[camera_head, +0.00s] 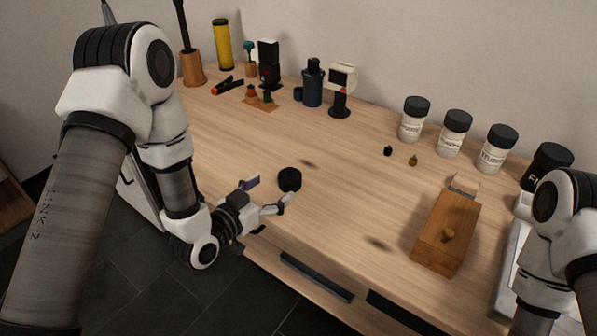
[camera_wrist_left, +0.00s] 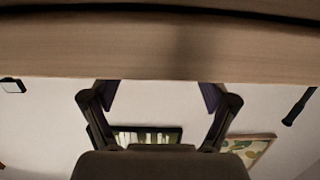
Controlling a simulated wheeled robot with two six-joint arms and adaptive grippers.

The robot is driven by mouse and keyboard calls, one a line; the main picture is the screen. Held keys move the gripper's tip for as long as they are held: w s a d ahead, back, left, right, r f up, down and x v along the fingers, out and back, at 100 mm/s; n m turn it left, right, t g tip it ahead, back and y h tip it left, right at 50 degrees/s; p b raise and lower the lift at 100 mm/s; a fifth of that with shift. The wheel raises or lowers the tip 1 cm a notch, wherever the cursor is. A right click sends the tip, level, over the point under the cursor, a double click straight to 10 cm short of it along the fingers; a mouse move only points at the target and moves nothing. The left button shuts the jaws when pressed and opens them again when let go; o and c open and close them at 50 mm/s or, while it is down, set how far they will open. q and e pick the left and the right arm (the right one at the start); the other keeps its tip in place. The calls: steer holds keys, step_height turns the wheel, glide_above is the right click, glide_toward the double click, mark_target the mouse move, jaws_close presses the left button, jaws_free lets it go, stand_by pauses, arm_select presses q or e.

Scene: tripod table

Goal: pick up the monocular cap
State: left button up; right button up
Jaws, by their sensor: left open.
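A short black round cap (camera_head: 290,180), which I take to be the monocular cap, sits on the wooden table (camera_head: 340,200) near its front edge. My left gripper (camera_head: 269,192) is open just left of and in front of the cap, one finger reaching close beside it. I cannot tell whether that finger touches it. In the left wrist view, the open left gripper (camera_wrist_left: 160,98) has nothing visible between its fingers, and the cap does not show. A dark blue cylinder (camera_head: 313,82), perhaps the monocular, stands at the back. My right gripper is out of view.
A wooden box (camera_head: 447,230) with a knob stands at right. Several white jars with black lids (camera_head: 456,133) stand behind it. Two tiny pieces (camera_head: 388,151) lie before the jars. A yellow cylinder (camera_head: 222,45) stands at the back left. The table around the cap is clear.

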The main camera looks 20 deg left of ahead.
mark_target(283, 184)
arm_select(q)
steer(key=shift+w+d+r, duration=0.15)
steer(key=shift+w+d, duration=0.25)
steer(key=shift+w, duration=0.2)
steer(key=x, duration=0.5)
steer(key=shift+d+f, duration=0.2)
steer(key=shift+d, duration=0.05)
steer(key=shift+s, duration=0.2)
steer(key=c, duration=1)
